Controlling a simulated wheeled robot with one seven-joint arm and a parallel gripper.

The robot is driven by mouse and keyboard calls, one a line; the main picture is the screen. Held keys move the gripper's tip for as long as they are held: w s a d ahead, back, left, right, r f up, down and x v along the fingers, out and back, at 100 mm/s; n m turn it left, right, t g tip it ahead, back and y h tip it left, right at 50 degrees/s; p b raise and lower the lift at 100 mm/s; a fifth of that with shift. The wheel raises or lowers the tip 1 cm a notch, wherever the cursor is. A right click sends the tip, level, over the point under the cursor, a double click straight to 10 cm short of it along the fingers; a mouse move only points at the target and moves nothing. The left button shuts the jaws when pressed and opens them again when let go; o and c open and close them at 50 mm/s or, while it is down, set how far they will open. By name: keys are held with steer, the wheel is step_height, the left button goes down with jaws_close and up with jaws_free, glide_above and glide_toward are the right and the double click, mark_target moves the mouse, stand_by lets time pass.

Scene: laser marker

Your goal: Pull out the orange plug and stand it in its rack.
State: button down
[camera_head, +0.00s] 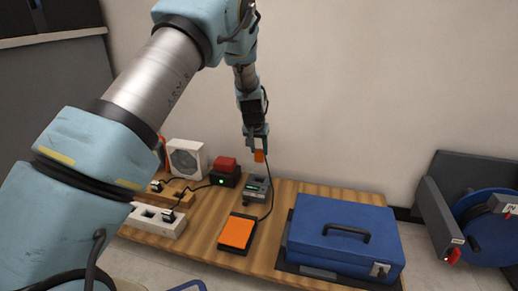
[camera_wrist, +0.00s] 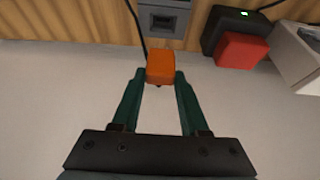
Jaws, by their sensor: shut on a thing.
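The orange plug (camera_head: 259,156) is held in the air above the back of the wooden table (camera_head: 206,235). My gripper (camera_head: 257,147) is shut on it. In the wrist view the plug (camera_wrist: 160,66) sits between my two green fingertips (camera_wrist: 158,78). A black cable (camera_head: 271,190) hangs from the plug area towards the orange-topped box (camera_head: 237,232). A grey unit with a dark slot (camera_head: 257,188) stands below the plug, apart from it; it also shows in the wrist view (camera_wrist: 163,20). I cannot tell for sure which thing is the rack.
A white power strip (camera_head: 152,220) and a wooden block (camera_head: 181,194) with black plugs are at left. A black box with a red block (camera_head: 225,164) and a white fan-like box (camera_head: 187,157) stand behind. A blue case (camera_head: 342,234) fills the right side.

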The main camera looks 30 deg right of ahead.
steer(key=w+a+b, duration=0.2)
steer(key=w+a, duration=0.1)
steer(key=a, duration=1.2)
steer(key=shift+w, duration=0.15)
stand_by(0.4)
steer(key=w+a, duration=0.3)
steer(key=a, duration=1.2)
steer(key=shift+w, duration=0.2)
steer(key=shift+r, duration=0.1)
stand_by(0.4)
steer(key=shift+f, duration=0.2)
steer(key=shift+f+b, duration=1.65)
steer(key=shift+f, duration=2.2)
